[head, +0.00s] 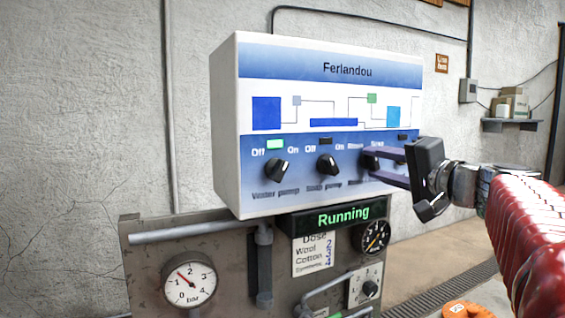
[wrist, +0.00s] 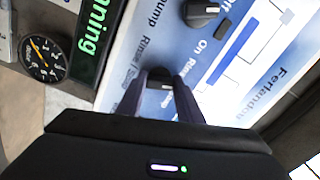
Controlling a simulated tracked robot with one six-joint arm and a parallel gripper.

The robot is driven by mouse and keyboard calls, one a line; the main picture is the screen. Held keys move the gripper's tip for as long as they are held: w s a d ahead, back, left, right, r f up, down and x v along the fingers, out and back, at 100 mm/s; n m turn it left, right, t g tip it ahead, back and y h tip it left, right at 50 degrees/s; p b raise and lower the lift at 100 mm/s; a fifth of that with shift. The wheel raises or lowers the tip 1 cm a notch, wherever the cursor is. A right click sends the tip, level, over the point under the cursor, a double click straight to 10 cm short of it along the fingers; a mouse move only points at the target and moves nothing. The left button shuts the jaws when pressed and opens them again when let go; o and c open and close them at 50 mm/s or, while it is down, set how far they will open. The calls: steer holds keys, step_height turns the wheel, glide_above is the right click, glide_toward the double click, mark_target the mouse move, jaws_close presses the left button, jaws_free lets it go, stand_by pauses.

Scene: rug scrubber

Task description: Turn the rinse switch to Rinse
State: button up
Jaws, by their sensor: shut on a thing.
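The rinse switch (head: 369,161) is a black knob, third in the row on the white and blue Ferlandou control box (head: 229,140). Labels reading Rinse and Soap stand above it. In the wrist view the knob (wrist: 160,78) sits between the two purple fingers of my gripper (wrist: 160,74). My gripper (head: 374,164) reaches in from the right in the head view and is shut on the knob. The fingers cover much of the knob, and I cannot tell which label its pointer faces.
The water pump knob (head: 277,170) and the soap pump knob (head: 327,165) are left of it. A green Running display (head: 340,217) and a dial gauge (head: 374,238) are below. A pressure gauge (head: 189,284) is at lower left.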

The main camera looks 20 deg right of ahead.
steer(key=shift+f+n, duration=0.35)
steer(key=shift+n, duration=0.75)
steer(key=o, duration=0.7)
steer(key=shift+c, duration=0.2)
steer(key=o, duration=0.4)
steer(key=shift+r, duration=0.15)
steer(key=shift+s+d, duration=0.35)
steer(key=shift+s, duration=1.95)
steer(key=shift+s+d, duration=0.3)
steer(key=shift+s, duration=1.95)
steer(key=shift+s+d, duration=0.35)
steer(key=shift+s, duration=1.95)
